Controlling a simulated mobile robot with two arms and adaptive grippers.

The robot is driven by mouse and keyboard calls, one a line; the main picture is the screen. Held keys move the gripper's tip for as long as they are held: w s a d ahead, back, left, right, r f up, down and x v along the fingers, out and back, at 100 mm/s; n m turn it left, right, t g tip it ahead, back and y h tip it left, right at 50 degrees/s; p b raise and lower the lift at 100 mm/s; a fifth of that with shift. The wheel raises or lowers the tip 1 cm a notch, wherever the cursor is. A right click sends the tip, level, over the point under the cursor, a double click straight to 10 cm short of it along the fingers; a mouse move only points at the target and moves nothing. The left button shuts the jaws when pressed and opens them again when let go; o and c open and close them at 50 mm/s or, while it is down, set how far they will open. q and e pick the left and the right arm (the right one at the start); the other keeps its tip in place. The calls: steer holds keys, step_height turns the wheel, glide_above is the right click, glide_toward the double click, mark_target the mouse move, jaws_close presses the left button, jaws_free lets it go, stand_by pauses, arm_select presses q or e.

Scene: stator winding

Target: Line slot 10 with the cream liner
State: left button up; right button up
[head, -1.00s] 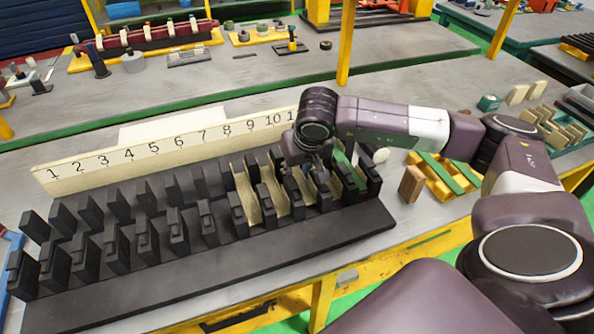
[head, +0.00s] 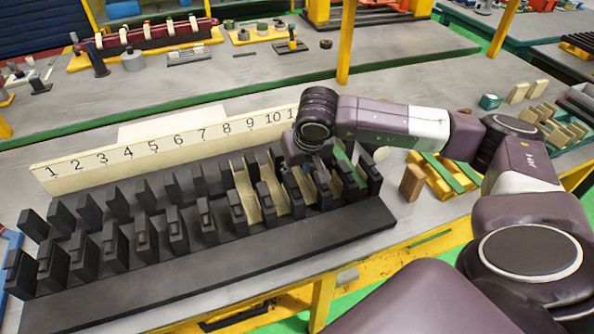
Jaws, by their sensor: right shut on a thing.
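The black slotted stator block (head: 250,250) lies on the bench, with a numbered cream board (head: 165,145) behind it. Cream liners line two neighbouring slots, one on the left (head: 246,193) and one to its right (head: 271,187). Another cream strip (head: 306,187) shows in the slot just right of these, partly hidden by black teeth and my gripper. My right gripper (head: 321,170) is low among the teeth at this slot, near the board's 10 and 11. It is shut, apparently on that cream liner; its fingertips are mostly hidden. My left gripper is out of view.
A green piece (head: 344,163) stands in a slot right of my gripper. A brown block (head: 412,183), a yellow and green rack (head: 447,180) and a tray of cream pieces (head: 560,130) are at the right. Slots at the left are empty.

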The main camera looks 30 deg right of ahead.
steer(key=shift+f+b, duration=0.35)
steer(key=shift+b, duration=0.1)
stand_by(0.4)
steer(key=o, duration=0.9)
steer(key=shift+o, duration=0.2)
steer(key=shift+r, duration=0.3)
steer(key=shift+r+p, duration=0.3)
steer(key=shift+r, duration=0.05)
steer(key=shift+r, duration=0.25)
step_height(320, 180, up, 7)
steer(key=p, duration=0.4)
steer(key=shift+r, duration=0.2)
